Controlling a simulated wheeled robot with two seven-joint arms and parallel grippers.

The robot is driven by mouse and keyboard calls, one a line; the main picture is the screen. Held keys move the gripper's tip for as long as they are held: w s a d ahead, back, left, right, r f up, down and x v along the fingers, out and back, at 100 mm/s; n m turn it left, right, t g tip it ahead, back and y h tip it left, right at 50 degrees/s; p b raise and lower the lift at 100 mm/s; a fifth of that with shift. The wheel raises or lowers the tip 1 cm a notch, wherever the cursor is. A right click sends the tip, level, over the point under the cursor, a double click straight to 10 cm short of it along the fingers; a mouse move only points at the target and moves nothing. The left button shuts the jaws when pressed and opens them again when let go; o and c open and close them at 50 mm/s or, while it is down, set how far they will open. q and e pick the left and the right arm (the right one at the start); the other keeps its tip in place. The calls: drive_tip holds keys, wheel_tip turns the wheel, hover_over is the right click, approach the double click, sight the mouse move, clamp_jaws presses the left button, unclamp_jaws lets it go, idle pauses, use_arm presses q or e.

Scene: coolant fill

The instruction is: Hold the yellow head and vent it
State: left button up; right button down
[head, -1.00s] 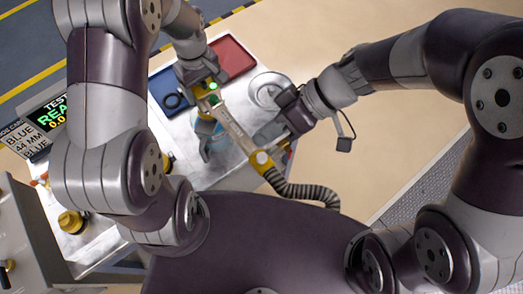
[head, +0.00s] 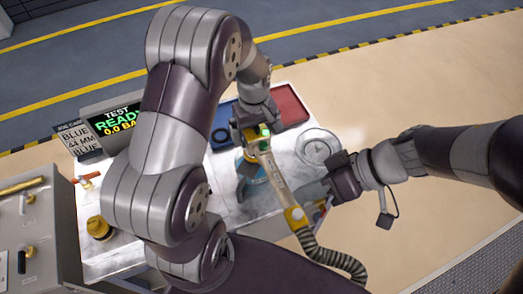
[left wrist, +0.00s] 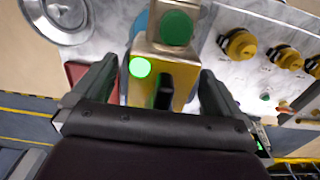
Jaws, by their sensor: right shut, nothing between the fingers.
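The yellow head (head: 251,133) is on the metal bench, at the top of a long pale handle (head: 272,176) with a hose at its lower end. In the left wrist view the yellow head (left wrist: 184,90) shows a lit green lamp (left wrist: 140,67), a larger green button (left wrist: 176,28) and a dark slot. My left gripper (head: 247,141) is at the head. Its fingers (left wrist: 155,80) stand open on both sides of it, with a gap showing at the left finger. My right gripper (head: 322,190) is shut and empty, to the right of the handle. A blue part (head: 255,185) shows partly below the head.
A red tray (head: 289,105) and a round silver lid (head: 318,147) lie on the bench (head: 225,200). Yellow caps (left wrist: 240,45) stand to one side. The screen (head: 118,121) reads TEST READY 0.0 BA. A ribbed hose (head: 335,259) hangs at the front edge.

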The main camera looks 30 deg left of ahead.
use_arm(q)
wheel_tip(320, 180, up, 10)
drive_tip(key=shift+r, duration=0.1)
drive_tip(key=shift+s+r, duration=0.1)
drive_tip(key=shift+r, duration=0.25)
use_arm(e)
drive_tip(key=shift+s, duration=0.1)
use_arm(q)
drive_tip(key=shift+r, duration=0.5)
use_arm(e)
drive_tip(key=shift+w, duration=0.2)
drive_tip(key=shift+s, duration=0.1)
